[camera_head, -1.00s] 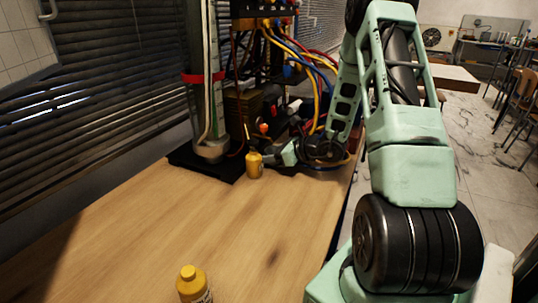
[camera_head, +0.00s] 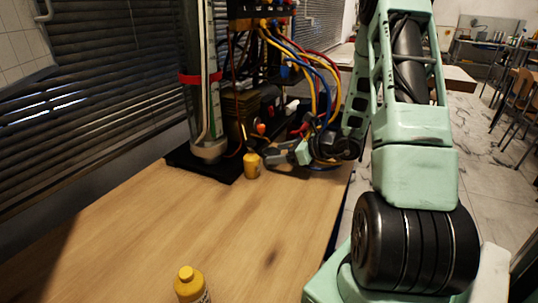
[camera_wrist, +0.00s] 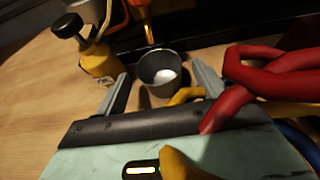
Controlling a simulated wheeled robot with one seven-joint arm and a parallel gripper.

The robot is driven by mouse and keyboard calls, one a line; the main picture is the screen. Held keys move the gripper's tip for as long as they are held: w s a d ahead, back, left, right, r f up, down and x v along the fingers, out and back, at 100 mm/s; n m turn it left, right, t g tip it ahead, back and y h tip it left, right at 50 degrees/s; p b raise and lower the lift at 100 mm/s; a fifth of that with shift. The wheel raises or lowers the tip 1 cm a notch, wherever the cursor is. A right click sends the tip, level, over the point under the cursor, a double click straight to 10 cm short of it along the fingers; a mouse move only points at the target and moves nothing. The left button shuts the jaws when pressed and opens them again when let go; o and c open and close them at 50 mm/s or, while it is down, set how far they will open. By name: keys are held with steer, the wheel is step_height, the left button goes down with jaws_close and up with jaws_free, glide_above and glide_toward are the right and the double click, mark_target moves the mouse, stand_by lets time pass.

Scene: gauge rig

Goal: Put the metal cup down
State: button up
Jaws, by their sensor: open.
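The metal cup (camera_wrist: 158,82) is grey, round and open at the top, with something whitish inside. It stands upright on the wooden table in the wrist view, close to the black base. My gripper (camera_wrist: 161,72) is open, with one finger to the left of the cup and one to the right; a gap shows at the right finger. In the head view my gripper (camera_head: 274,156) is low over the far end of the table, and I cannot make out the cup there.
A yellow bottle with a dark cap (camera_wrist: 98,62) stands just left of the cup; the head view shows it too (camera_head: 252,166). Red, yellow and blue cables (camera_wrist: 265,75) hang close on the right. The rig's black base (camera_head: 205,165) is behind. Another yellow bottle (camera_head: 190,287) stands in front. The middle table is clear.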

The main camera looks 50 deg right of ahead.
steer(key=v, duration=0.7)
stand_by(0.4)
